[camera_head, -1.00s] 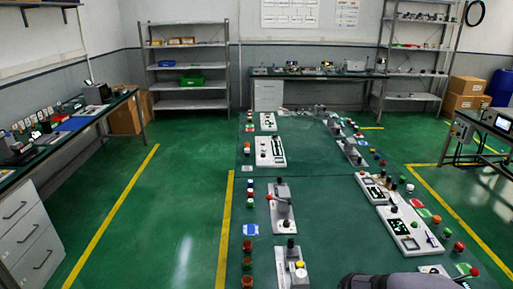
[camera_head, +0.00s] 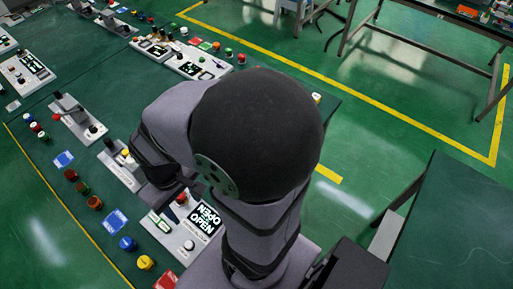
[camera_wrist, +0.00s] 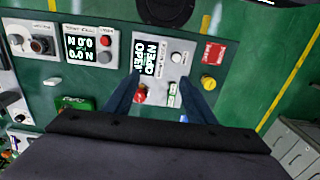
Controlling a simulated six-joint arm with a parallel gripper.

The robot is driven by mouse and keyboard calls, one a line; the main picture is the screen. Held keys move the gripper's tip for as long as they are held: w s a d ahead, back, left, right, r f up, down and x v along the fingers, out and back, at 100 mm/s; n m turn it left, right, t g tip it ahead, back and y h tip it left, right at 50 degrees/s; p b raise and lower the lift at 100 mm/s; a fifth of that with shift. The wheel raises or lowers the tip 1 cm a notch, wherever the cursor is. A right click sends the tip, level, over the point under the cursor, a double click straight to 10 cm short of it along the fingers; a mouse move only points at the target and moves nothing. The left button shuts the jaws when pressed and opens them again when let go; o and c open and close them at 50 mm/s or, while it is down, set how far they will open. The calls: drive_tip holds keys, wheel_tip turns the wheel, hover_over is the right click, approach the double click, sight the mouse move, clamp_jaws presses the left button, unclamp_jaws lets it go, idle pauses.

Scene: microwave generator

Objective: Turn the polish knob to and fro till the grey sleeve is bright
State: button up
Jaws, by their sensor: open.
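My gripper (camera_wrist: 160,92) is open and empty in the wrist view, its two dark fingers spread over a white panel (camera_wrist: 178,45). A red knob (camera_wrist: 140,96) shows close to the left finger, and the panel's display reads OPEN. A dark round knob (camera_wrist: 40,45) sits on another unit at the far left of the wrist view. I cannot tell which knob is the polish knob. I cannot identify the grey sleeve.
A panel with a number display (camera_wrist: 80,45) stands left of the OPEN panel. In the head view, several coloured buttons and a blue sign (camera_head: 115,220) line the table's left side.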

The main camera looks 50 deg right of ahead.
idle(0.3)
drive_tip(key=shift+c, duration=0.6)
drive_tip(key=w+d+f+m+h+b, duration=0.1)
drive_tip(key=w+d+f+m+b, duration=0.1)
drive_tip(key=w+d+m, duration=0.3)
drive_tip(key=w+d+f+m+b, duration=0.1)
drive_tip(key=d+f+m+b, duration=0.15)
drive_tip(key=d, duration=0.45)
drive_tip(key=w+d+f+m+h+b, duration=0.1)
drive_tip(key=w+d+f+m+b, duration=0.2)
drive_tip(key=d, duration=0.4)
drive_tip(key=s+d+f+m+g+h+b, duration=0.1)
drive_tip(key=s+d+f+m+b, duration=0.15)
drive_tip(key=d+m, duration=0.7)
drive_tip(key=s+d+f+m+g+h+b, duration=0.15)
drive_tip(key=s+d+m, duration=0.3)
drive_tip(key=d, duration=0.95)
drive_tip(key=shift+y, duration=0.35)
drive_tip(key=shift+w+p+x, duration=0.15)
drive_tip(key=shift+p+x, duration=0.05)
drive_tip(key=shift+x, duration=1.1)
drive_tip(key=shift+w+p+x, duration=0.15)
drive_tip(key=shift+p+x, duration=0.1)
drive_tip(key=shift+x, duration=1.05)
drive_tip(key=shift+w+p+x, duration=0.2)
drive_tip(key=shift+x, duration=1.1)
drive_tip(key=shift+a+f, duration=0.15)
drive_tip(key=c, duration=1.1)
